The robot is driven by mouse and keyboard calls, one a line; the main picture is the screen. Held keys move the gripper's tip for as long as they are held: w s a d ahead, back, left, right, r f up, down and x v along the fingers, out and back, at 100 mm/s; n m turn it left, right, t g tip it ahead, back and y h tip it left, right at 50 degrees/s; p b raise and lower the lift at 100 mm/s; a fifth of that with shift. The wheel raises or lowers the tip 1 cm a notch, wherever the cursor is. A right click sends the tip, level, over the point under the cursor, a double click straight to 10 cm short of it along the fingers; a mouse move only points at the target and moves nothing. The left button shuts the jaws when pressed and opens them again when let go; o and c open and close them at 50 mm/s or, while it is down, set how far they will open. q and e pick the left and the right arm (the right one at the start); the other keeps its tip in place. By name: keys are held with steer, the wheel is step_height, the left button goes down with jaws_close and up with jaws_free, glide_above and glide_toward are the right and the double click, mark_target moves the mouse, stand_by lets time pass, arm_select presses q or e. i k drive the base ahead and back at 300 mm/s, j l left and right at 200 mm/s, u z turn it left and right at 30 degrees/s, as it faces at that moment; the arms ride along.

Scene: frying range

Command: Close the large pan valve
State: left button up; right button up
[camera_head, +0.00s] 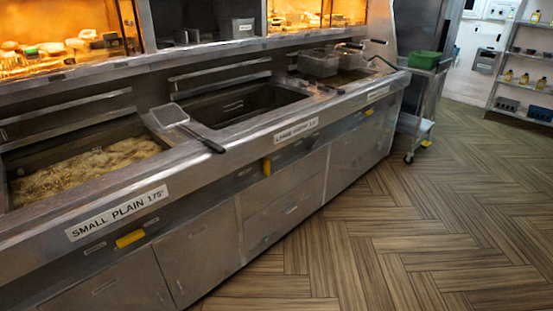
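The frying range (225,160) runs from the lower left to the upper right. A label (297,129), hard to read but seeming to start with "LARGE", is on its front edge below the middle pan (245,104). A yellow valve handle (266,167) stands roughly upright on the front panel, below and left of that label. A small yellow handle (368,112) shows farther right. Neither of my grippers is in view.
The left pan (80,172) holds bubbling oil. A skimmer (172,116) lies across the range, its dark handle overhanging the front edge. Wire baskets (318,65) sit at the far pan. A trolley (418,115) with a green tub stands past the range. The wooden floor (400,230) in front is clear.

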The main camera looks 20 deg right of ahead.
mark_target(266, 165)
steer(key=i+l, duration=0.15)
steer(key=l, duration=0.2)
steer(key=i+l, duration=0.15)
steer(key=l, duration=0.2)
steer(key=i+l, duration=0.2)
steer(key=l, duration=0.2)
steer(key=i+l, duration=0.15)
steer(key=l, duration=0.2)
steer(key=i+l+u, duration=0.1)
steer(key=l, duration=0.25)
steer(key=i+l, duration=0.2)
steer(key=l, duration=0.15)
